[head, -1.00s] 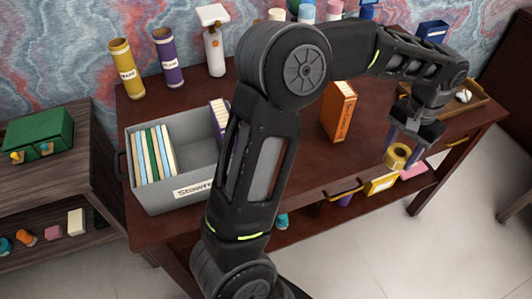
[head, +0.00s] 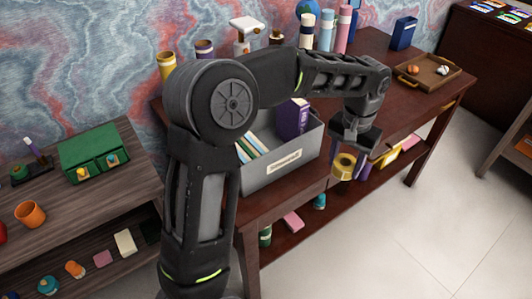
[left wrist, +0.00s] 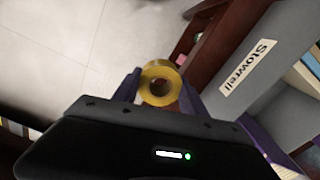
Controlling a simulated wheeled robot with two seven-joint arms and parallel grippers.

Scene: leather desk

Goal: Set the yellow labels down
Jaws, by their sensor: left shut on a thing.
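The yellow labels are a roll (head: 343,166) with a hole through it. My left gripper (head: 348,163) is shut on the roll, holding it in the air by the desk's front edge, right of the grey bin. In the left wrist view the roll (left wrist: 159,101) sits between the two purple fingers, its hole facing the camera. The dark wooden desk (head: 395,106) is partly hidden behind my left arm. My right gripper is not in view.
The grey bin (head: 262,178) holds several books and a purple box (head: 292,119). Bottles stand along the desk's back. A wooden tray (head: 425,76) is at the far right. A side shelf (head: 90,195) with a green drawer box (head: 95,150) stands left. The desk's right part has free room.

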